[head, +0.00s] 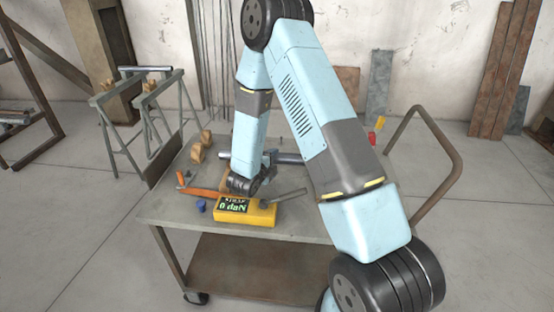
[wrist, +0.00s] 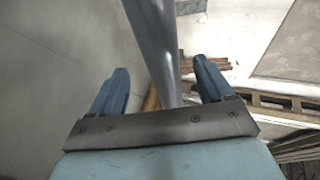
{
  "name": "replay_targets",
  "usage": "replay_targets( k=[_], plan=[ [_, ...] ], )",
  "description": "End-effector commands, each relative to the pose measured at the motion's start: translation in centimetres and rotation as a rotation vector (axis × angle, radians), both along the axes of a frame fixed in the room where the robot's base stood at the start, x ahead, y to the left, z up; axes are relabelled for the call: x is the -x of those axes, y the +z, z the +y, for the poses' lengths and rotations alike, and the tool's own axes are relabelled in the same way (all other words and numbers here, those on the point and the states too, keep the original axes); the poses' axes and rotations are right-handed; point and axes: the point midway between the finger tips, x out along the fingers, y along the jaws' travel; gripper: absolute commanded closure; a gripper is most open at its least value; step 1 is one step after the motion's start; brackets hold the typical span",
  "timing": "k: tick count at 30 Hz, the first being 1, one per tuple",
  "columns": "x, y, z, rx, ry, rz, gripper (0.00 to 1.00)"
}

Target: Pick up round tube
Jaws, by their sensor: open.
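A grey metal round tube (wrist: 157,45) runs down from the top of the wrist view into the space between the two blue fingers of my gripper (wrist: 161,68). The fingers are apart, one on each side of the tube; I cannot tell whether either touches it. In the head view a dark grey tube (head: 289,157) lies across the far part of the cart top, partly behind my arm. My fingers are not clearly visible in that view; my wrist reaches down over the cart.
The cart (head: 165,212) also carries a yellow device with a display (head: 246,211), an orange tool (head: 199,191), a blue cap (head: 201,205) and tan blocks (head: 197,153). A sawhorse (head: 107,125) stands at left. The cart's handle (head: 446,185) rises at right.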

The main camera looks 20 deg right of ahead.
Motion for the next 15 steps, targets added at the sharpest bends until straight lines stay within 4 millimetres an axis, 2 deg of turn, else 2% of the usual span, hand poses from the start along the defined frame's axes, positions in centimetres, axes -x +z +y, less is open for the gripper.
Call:
replay_targets(
  k=[8,15],
  plan=[
    [-1.1,-0.4,-0.7,0.000,0.000,0.000,0.20],
    [-3.8,-1.5,-2.3,0.000,-0.003,-0.002,0.20]
  ],
)
